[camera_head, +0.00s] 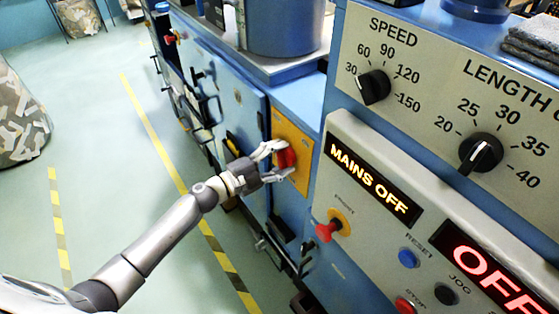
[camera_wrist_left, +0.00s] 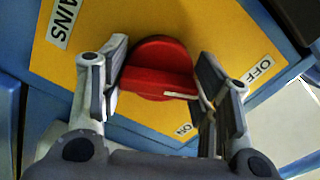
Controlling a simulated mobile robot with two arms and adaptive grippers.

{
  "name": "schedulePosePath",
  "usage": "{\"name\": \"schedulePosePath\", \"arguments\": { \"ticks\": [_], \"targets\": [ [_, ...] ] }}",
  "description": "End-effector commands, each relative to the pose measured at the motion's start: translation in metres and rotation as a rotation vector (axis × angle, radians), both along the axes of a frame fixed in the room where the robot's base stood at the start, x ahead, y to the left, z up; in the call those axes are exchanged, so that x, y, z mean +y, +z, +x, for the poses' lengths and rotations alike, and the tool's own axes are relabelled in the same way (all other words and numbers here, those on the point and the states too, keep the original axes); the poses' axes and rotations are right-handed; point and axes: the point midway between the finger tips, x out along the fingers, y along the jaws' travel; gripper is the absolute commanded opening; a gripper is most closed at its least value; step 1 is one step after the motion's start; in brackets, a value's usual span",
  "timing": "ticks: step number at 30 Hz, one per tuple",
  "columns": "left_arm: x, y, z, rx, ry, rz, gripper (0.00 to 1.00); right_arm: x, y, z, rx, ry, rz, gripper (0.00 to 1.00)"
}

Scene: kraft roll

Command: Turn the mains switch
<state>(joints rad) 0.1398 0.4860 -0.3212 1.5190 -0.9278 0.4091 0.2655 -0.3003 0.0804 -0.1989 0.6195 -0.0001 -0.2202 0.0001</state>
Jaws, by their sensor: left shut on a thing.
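The mains switch is a red rotary knob (camera_head: 286,158) on a yellow plate (camera_head: 283,127) on the side of the blue machine. My left gripper (camera_head: 277,161) has its fingers around the knob. In the left wrist view the red knob (camera_wrist_left: 157,72) sits between the two fingers of the left gripper (camera_wrist_left: 160,80), which is shut on it. The knob's raised grip lies nearly level across that picture, with a white mark near its right end. An OFF label (camera_wrist_left: 258,68) is to the right and an ON label (camera_wrist_left: 184,129) below. My right gripper is out of view.
The display (camera_head: 373,186) reads MAINS OFF, and a red display (camera_head: 492,270) reads OFF. SPEED (camera_head: 374,87) and LENGTH (camera_head: 481,153) dials are above. A red knob (camera_head: 328,230) on a yellow disc sits below the switch plate. Open floor (camera_head: 100,150) lies left.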

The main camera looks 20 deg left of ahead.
Motion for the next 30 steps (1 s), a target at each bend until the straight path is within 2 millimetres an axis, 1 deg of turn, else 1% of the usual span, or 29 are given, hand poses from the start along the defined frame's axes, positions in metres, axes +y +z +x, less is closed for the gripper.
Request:
{"name": "schedulePosePath", "arguments": {
  "ticks": [1,8,30],
  "targets": [
    [0.0,-0.003,0.0,-0.028,0.0,0.038,0.33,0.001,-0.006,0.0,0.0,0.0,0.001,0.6],
    [0.0,-0.003,0.0,-0.162,-0.001,0.21,0.33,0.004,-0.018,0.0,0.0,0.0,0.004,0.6],
    [0.0,-0.001,0.0,-0.583,-0.002,0.75,0.33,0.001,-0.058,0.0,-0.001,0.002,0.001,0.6]
  ]
}}
